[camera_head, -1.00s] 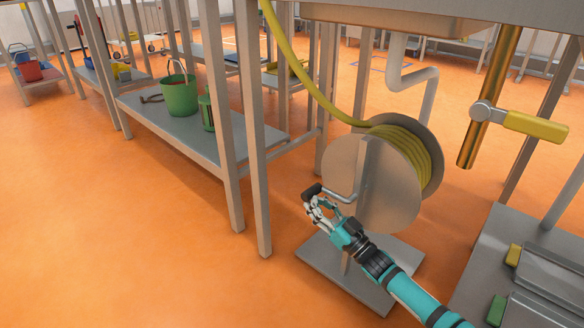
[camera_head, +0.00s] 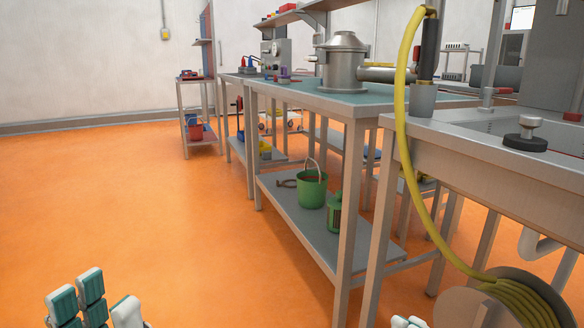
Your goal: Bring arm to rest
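My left gripper (camera_head: 102,296) is at the bottom left edge of the head view. Its teal-padded fingers point up, spread apart, with nothing between them. Only small pale fingertips of my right gripper (camera_head: 408,321) show at the bottom edge, left of the hose reel (camera_head: 480,308). Whether they are open or shut is hidden below the picture. The reel carries coiled yellow hose (camera_head: 520,300) and is cut off at the bottom right; its crank is out of view.
The yellow hose runs up to a nozzle in a holder (camera_head: 421,100) on the steel sink bench (camera_head: 455,165). A workbench (camera_head: 300,97) has a lower shelf (camera_head: 285,218) with a green bucket (camera_head: 311,190) and a green lantern (camera_head: 334,214). The orange floor at left is clear.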

